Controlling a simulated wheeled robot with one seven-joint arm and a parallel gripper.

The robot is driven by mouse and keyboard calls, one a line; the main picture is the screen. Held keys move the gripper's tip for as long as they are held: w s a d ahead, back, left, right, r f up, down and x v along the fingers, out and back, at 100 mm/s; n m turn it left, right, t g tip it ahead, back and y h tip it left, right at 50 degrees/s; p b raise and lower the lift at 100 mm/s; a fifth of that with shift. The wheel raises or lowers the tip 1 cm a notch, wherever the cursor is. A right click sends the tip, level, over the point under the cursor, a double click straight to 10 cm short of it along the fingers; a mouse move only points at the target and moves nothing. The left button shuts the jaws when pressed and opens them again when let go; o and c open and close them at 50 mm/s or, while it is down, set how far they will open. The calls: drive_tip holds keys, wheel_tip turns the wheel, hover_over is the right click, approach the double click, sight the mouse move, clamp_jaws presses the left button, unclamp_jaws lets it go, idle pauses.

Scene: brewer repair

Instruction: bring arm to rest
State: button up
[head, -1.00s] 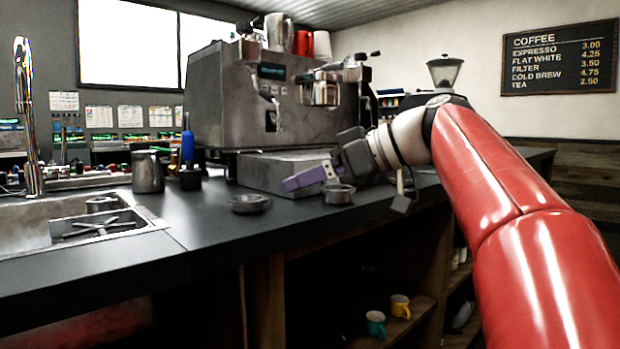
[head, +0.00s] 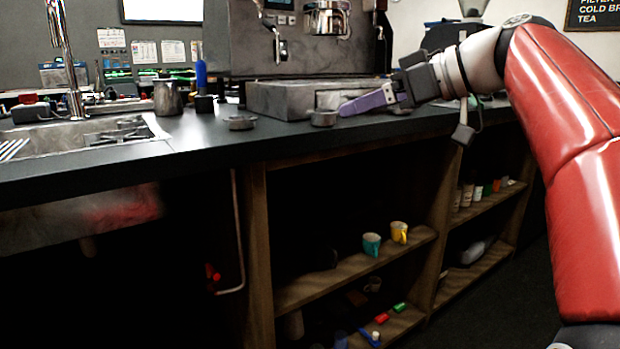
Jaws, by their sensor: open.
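My arm comes in from the right side of the head view and bends down over the counter (head: 215,150). My gripper (head: 348,108) has purple fingers that point left, just above the counter's front part. Seen from the side, the fingers overlap, and nothing shows held between them. A small round metal part (head: 323,118) lies on the counter beside the fingertips; whether they touch cannot be told. Another small round metal part (head: 240,123) lies further left. The espresso machine (head: 290,50) stands behind, with its drip tray base (head: 280,98) close to the gripper.
A sink (head: 95,135) with a tall tap (head: 62,50) is at left. A metal pitcher (head: 167,98) and a blue-handled tool (head: 201,78) stand near it. Under the counter, shelves hold a teal mug (head: 371,244) and a yellow mug (head: 399,232). Floor at lower right is clear.

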drive_tip(key=s+d+f+m+h+p, duration=0.1)
drive_tip(key=s+d+f+m+h, duration=0.1)
drive_tip(key=s+f, duration=0.5)
drive_tip(key=s+d+f+m+g+h+p, duration=0.1)
drive_tip(key=s+f+m+h, duration=0.4)
drive_tip(key=f, duration=0.9)
drive_tip(key=s+d+f+m+h+p, duration=0.2)
drive_tip(key=s+f+m+h+p, duration=0.1)
drive_tip(key=s+f, duration=0.7)
drive_tip(key=shift+s+d+f+m+g+h, duration=0.2)
drive_tip(key=shift+d+f+m+g+h, duration=0.1)
drive_tip(key=shift+m+h, duration=0.35)
